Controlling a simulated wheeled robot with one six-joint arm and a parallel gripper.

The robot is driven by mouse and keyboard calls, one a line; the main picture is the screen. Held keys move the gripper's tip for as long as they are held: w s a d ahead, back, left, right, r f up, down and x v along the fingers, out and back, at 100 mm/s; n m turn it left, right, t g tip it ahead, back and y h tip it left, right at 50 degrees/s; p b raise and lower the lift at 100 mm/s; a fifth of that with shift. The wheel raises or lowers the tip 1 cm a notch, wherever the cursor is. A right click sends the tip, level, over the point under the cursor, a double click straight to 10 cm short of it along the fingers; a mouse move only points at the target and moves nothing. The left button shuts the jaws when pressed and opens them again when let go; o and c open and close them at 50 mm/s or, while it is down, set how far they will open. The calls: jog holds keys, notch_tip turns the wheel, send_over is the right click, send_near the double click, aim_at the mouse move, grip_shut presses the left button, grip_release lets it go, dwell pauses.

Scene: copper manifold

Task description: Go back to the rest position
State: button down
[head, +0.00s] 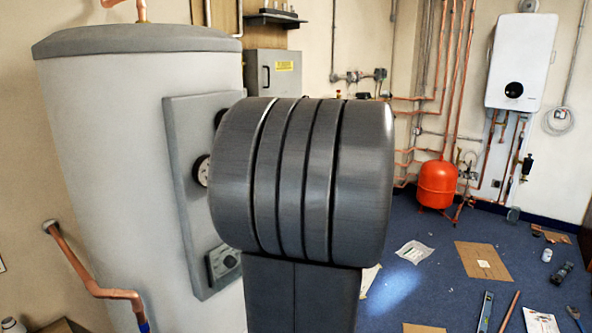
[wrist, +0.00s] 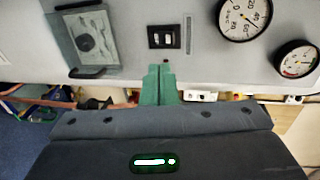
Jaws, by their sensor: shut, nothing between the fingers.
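My gripper (wrist: 159,78) shows in the wrist view. Its two green fingers are together with nothing between them. The fingertips point at a grey panel (wrist: 120,18), just below a small black switch (wrist: 164,37) in the picture; I cannot tell whether they touch the panel. In the head view, the dark grey cylinder and post of my own arm fill the middle. They hide my gripper and part of the panel (head: 183,150), which is on a large grey cylinder tank (head: 105,150).
The panel carries a large dial (wrist: 243,14), a smaller dial (wrist: 296,59) and a control box (wrist: 87,40). A copper pipe (head: 85,275) sticks out at the tank's lower left. A red vessel (head: 437,184) and white boiler (head: 522,62) are at the back right. Cardboard (head: 484,262) and tools litter the blue floor.

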jog(key=shift+v, duration=1.6)
jog(key=shift+a+f, duration=0.1)
